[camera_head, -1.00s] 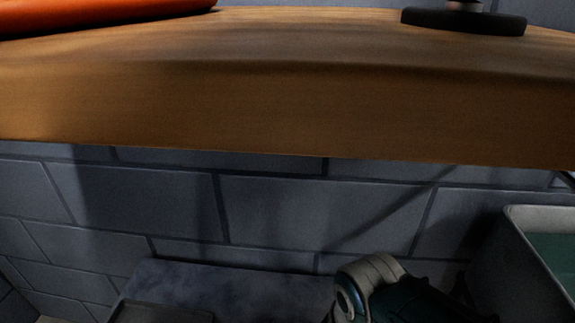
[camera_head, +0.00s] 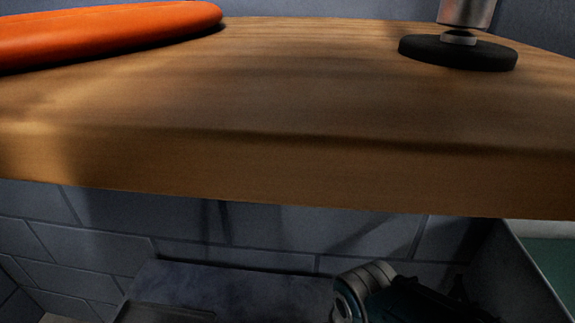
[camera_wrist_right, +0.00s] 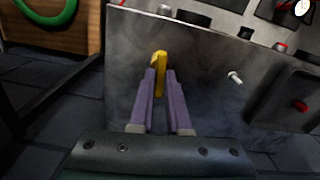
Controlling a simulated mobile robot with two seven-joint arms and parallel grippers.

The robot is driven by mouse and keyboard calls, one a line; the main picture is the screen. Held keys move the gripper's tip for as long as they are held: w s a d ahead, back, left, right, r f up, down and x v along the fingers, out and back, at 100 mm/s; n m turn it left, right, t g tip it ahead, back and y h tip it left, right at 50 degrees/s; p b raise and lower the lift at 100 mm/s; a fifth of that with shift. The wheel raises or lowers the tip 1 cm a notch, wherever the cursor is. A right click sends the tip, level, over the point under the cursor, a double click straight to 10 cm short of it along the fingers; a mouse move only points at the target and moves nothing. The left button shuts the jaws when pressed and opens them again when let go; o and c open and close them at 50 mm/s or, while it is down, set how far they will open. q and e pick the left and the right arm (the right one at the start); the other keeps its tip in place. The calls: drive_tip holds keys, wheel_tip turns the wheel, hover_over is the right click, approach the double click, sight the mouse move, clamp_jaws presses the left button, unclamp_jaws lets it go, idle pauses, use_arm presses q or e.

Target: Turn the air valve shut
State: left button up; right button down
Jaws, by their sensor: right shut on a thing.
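In the right wrist view, a yellow valve handle (camera_wrist_right: 160,60) stands out from the front of a dark grey metal panel (camera_wrist_right: 205,75). The two purple fingers of my right gripper (camera_wrist_right: 162,80) are shut on the handle, with its upper end showing above the fingertips. The handle does not show in the head view. My left gripper is in neither view.
A wooden bench top (camera_head: 290,100) crosses the head view, with an orange object (camera_head: 100,32) and a black round foot (camera_head: 458,52) on it. A white knob (camera_wrist_right: 235,77) and a red one (camera_wrist_right: 299,106) are right of the handle. A green ring (camera_wrist_right: 48,12) is upper left.

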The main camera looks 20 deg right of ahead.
drive_tip(key=shift+m, duration=0.6)
drive_tip(key=c, duration=0.9)
unclamp_jaws()
wheel_tip(320, 180, up, 10)
drive_tip(key=p, duration=0.7)
drive_tip(key=shift+p, duration=0.35)
